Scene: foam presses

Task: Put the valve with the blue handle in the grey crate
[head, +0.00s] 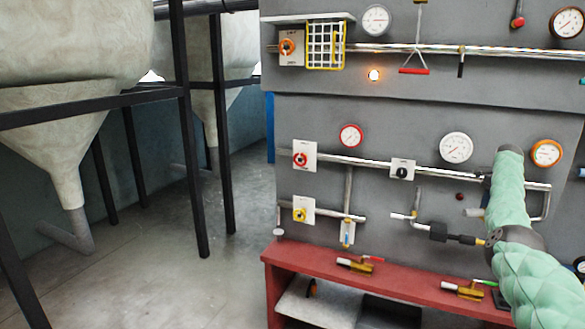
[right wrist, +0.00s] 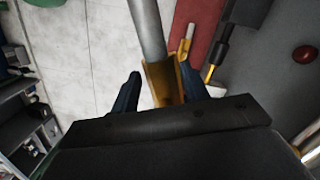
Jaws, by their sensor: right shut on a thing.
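My right gripper (right wrist: 160,74) is shut on a brass valve (right wrist: 162,84) with a grey pipe end that points away from the fingers. No handle colour shows on this valve, so I cannot tell whether it is the blue-handled one. My left gripper is out of view.
A red shelf (head: 410,280) runs below the panel (head: 380,110). On it lie a red-handled valve (head: 355,265) and a green-handled valve (head: 463,290). Pipes, gauges and switches stick out from the panel. Open floor (head: 215,270) lies left, beside hoppers (head: 65,120) on black frames.

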